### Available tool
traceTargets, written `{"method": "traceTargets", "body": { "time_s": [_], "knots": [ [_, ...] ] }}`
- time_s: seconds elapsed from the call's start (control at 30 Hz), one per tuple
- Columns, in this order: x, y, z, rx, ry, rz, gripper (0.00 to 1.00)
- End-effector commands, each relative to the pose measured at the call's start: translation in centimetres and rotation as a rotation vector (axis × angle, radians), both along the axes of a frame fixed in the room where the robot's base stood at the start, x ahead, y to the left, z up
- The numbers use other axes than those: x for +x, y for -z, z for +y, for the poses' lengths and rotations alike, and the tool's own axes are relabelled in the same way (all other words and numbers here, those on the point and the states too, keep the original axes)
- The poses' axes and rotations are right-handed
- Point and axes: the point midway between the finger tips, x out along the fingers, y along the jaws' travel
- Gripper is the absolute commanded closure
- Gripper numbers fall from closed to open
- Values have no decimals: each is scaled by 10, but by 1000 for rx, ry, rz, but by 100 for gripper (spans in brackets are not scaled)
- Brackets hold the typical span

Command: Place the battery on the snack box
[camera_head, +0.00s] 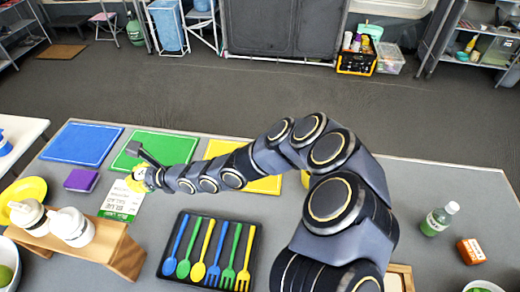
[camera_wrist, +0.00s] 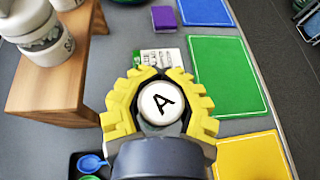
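My gripper (camera_wrist: 162,74) has yellow ridged fingers and hangs over the left of the table in the head view (camera_head: 139,178). Between its fingers is a round white disc (camera_wrist: 160,102) marked "A". I cannot tell whether the disc is the end of a held battery or part of my gripper, nor whether the fingers press on it. No other battery can be made out. Beyond the fingers lies a white and green printed panel (camera_head: 121,203), also in the wrist view (camera_wrist: 168,56). A small orange box (camera_head: 471,251) with a pale label stands at the far right. Which is the snack box is unclear.
A wooden stand (camera_head: 112,247) with white jars is at left, near a purple block (camera_head: 81,180). Blue (camera_head: 82,144), green (camera_head: 170,147) and yellow mats line the back. A black cutlery tray (camera_head: 250,272) is in front. A green bottle (camera_head: 437,221) stands right.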

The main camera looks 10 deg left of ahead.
Motion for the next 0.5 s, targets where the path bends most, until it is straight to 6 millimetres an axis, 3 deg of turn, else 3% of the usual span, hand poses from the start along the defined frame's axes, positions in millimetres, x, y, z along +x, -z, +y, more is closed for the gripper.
{"method": "traceTargets", "body": {
  "time_s": [0.27,0.37,0.5],
  "knots": [
    [68,0,-56,-3,169,1,100],
    [101,0,-90,-4,259,0,100],
    [147,0,-152,-7,405,1,100]
  ]
}}
